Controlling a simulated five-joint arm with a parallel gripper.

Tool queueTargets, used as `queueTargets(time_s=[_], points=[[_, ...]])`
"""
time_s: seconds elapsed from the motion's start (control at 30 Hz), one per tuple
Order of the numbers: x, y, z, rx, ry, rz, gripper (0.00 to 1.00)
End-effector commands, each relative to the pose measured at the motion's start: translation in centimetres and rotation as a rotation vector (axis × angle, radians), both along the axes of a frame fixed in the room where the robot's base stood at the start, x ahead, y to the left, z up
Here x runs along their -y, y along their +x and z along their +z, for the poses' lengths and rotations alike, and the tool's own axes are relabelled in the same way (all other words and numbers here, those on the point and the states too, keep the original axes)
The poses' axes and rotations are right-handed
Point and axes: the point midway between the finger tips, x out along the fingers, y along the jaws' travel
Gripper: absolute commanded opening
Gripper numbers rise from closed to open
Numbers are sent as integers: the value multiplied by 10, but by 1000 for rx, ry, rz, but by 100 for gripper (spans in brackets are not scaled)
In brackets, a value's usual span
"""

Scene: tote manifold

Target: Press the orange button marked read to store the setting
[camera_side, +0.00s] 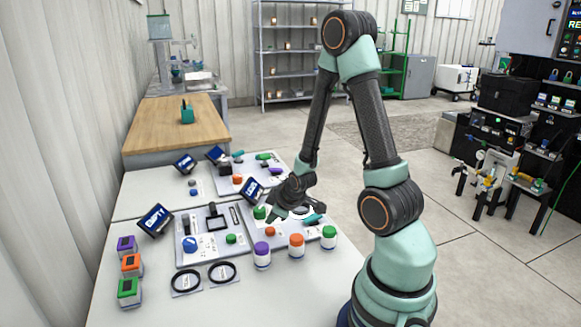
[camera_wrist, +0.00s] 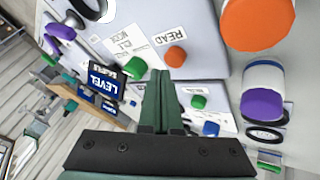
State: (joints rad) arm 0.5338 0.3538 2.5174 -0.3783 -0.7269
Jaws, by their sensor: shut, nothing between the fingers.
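The orange button (camera_wrist: 175,56) sits on a pale panel beside a printed READ label (camera_wrist: 170,35) in the wrist view. An orange button also shows in the side view (camera_side: 270,231), at the front of the right-hand panel (camera_side: 290,234). My gripper (camera_wrist: 160,73) is shut and empty, its green fingers together. In the wrist view the fingertips appear just below the button; contact cannot be told. In the side view my gripper (camera_side: 273,214) is low over the same panel, behind the orange button. A green knob (camera_wrist: 135,67) is left of the button in the wrist view.
Jars with purple (camera_side: 262,248), orange (camera_side: 296,240) and green (camera_side: 329,231) caps stand in front of the panel. A tilted LEVEL display (camera_wrist: 103,78) stands nearby. Another panel with a blue knob (camera_side: 190,244) lies to the left. Black rings (camera_side: 222,272) lie at the front.

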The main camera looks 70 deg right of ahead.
Motion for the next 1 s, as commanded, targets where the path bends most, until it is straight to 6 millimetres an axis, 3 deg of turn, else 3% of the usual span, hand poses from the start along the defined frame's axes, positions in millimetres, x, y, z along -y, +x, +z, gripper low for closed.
queueTargets(time_s=[1.0], points=[[1,-1,-9,0,-2,-1,0]])
